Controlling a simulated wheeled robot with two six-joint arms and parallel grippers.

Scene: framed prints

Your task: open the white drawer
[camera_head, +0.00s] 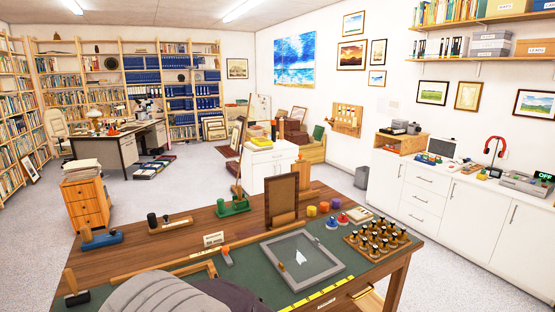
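A long white counter (490,236) runs along the right wall. It has a stack of white drawers (425,198) with dark bar handles between plain doors, and all their fronts look flush and shut. A separate white cabinet (270,168) stands in the middle of the room behind the wooden desk, and its front is partly hidden. I cannot tell which white drawer is meant. Neither of my grippers shows in the head view.
The wooden desk (150,248) fills the foreground, with a grey framed tray (303,258), small bottles (376,240) and tools on it. A wooden drawer (368,298) at its right front stands partly open.

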